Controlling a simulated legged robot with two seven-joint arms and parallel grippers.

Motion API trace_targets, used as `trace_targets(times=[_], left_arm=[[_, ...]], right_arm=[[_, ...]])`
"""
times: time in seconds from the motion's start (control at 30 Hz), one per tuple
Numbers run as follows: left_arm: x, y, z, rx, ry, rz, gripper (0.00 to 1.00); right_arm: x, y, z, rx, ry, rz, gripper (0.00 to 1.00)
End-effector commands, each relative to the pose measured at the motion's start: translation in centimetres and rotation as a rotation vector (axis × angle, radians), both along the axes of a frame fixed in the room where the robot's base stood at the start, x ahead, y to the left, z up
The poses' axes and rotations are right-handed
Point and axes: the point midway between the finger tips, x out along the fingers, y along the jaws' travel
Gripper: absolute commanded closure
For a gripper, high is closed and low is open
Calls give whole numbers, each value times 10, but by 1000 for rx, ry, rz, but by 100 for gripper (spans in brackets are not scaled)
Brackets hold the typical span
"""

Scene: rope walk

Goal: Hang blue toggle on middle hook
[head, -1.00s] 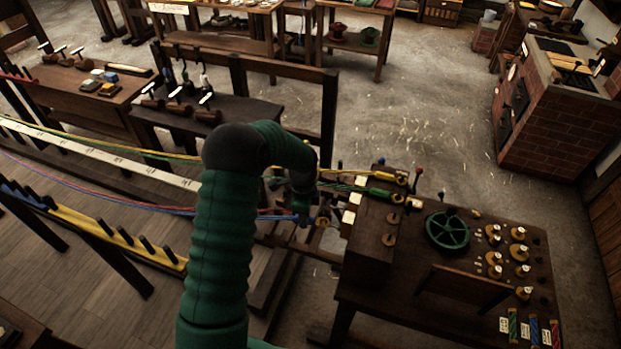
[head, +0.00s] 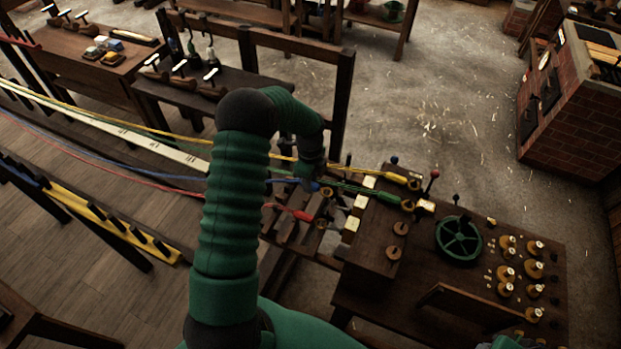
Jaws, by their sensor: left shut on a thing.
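My left gripper (head: 312,180) points down at the left end of the dark wooden machine bench, largely hidden by its own wrist. It is shut on the blue toggle (head: 314,187), whose blue rope runs off to the left. The yellow toggle (head: 394,178) and green toggle (head: 388,197) lie stretched to the brass fittings at the bench's far edge. The red toggle (head: 297,213) lies lower, left of the bench. I cannot clearly tell which fitting is the middle hook. My right gripper is out of view.
The bench (head: 400,270) carries a green handwheel (head: 458,237), upright levers and several brass knobs. A yellow peg rail (head: 110,228) stands at left. A dark table with tools (head: 190,85) stands behind. The brick stove (head: 575,115) is at right, with open floor before it.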

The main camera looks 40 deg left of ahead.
Motion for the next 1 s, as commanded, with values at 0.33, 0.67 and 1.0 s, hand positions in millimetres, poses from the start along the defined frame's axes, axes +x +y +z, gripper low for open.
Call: trace_targets(times=[0.33,0.67,1.0], left_arm=[[2,2,-26,-4,1,-1,100],[1,4,-46,-6,0,-1,100],[2,1,-56,0,0,-2,100]], right_arm=[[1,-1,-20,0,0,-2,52],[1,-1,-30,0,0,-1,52],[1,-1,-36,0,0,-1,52]])
